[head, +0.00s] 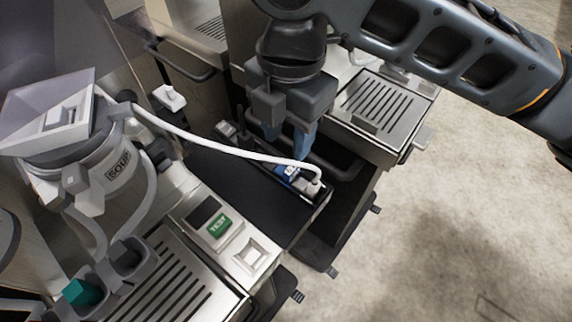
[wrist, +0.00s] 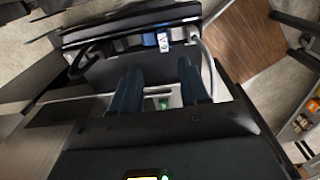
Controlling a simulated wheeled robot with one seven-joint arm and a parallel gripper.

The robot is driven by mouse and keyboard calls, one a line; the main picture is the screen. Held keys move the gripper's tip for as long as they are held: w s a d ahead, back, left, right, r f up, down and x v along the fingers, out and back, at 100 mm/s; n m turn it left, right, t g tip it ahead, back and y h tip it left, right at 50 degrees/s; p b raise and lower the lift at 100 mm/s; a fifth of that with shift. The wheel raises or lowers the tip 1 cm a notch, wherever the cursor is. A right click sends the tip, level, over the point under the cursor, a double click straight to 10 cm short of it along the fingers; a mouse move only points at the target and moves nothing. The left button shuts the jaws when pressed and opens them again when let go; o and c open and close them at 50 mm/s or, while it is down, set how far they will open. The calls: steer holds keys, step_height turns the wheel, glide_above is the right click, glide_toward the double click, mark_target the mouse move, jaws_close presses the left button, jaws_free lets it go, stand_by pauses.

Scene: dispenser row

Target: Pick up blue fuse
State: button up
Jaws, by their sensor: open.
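The blue fuse (head: 284,170) lies in a narrow dark holder (head: 324,203) along the edge of a black drawer or shelf between two machines. A small white label with dark marking shows beside its blue part. The blue fuse also shows near the top of the wrist view (wrist: 149,39). My gripper (head: 288,140) is open and empty, fingers pointing down, just above and behind the fuse in the head view. In the wrist view its two blue fingers (wrist: 161,84) are spread, with the fuse beyond the tips. No contact is visible.
A white hose (head: 220,146) arches from the soup dispenser (head: 85,165) to a white connector (head: 316,186) close beside the fuse. A dark handle bar (head: 335,170) runs close behind the fuse. A green TEST button (head: 219,227) sits on the front machine. Open floor (head: 450,200) lies right.

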mark_target(291, 168)
steer(key=shift+w+d+f, duration=0.1)
steer(key=shift+d+f, duration=0.05)
steer(key=shift+d, duration=0.1)
steer(key=shift+f, duration=0.35)
steer(key=shift+d+f+p, duration=0.15)
steer(key=shift+f+p, duration=0.6)
steer(key=shift+f, duration=2.6)
jaws_close()
